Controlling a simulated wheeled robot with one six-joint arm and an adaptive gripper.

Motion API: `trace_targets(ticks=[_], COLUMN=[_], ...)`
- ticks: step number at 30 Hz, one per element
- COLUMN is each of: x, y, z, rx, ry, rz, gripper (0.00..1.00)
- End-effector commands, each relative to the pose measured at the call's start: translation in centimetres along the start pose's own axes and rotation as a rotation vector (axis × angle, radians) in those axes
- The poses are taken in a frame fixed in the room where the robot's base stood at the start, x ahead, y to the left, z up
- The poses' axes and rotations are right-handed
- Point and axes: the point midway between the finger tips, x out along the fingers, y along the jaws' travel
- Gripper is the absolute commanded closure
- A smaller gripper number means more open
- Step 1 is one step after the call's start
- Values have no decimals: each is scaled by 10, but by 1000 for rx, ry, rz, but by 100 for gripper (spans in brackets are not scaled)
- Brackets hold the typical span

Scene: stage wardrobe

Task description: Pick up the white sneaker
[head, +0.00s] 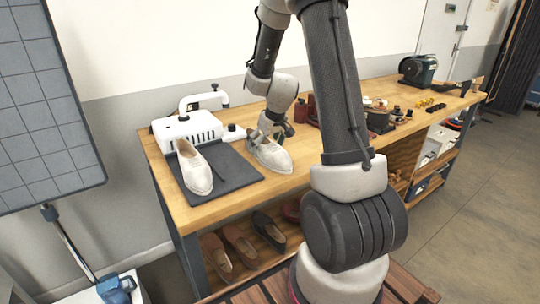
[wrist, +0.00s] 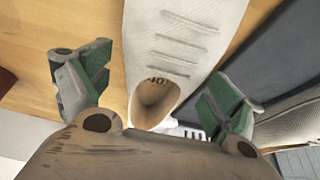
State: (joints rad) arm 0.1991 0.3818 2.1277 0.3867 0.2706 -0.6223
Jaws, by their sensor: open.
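Two white shoes are on the wooden workbench. One white shoe (head: 271,157) stands on bare wood to the right of the dark mat, directly under my gripper (head: 272,128). The other white shoe (head: 195,172) rests on the mat at the left. In the wrist view, my gripper (wrist: 153,90) is open, with one green-padded finger on each side of the nearer shoe (wrist: 185,40). That shoe's opening and laced top show between the fingers. Neither finger clearly touches it. Part of the other shoe (wrist: 290,127) shows at the right edge.
The dark mat (head: 228,176) lies in front of a white machine (head: 188,128). Brown shoes (head: 240,245) sit on the shelf below. Bare wood lies around the nearer shoe.

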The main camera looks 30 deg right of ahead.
Motion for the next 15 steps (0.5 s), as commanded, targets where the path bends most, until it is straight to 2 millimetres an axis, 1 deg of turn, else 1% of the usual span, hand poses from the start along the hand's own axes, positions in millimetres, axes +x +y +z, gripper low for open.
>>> trace_targets(ticks=[1,4,7,12,14,15], x=[8,18,21,21,21,21], y=[0,0,0,0,0,0], z=[1,0,0,0,0,0], rx=[1,1,-1,-1,-1,0], ry=[-3,-1,0,0,0,0], rz=[-2,-1,0,0,0,-1], gripper=[8,8,8,8,19,26])
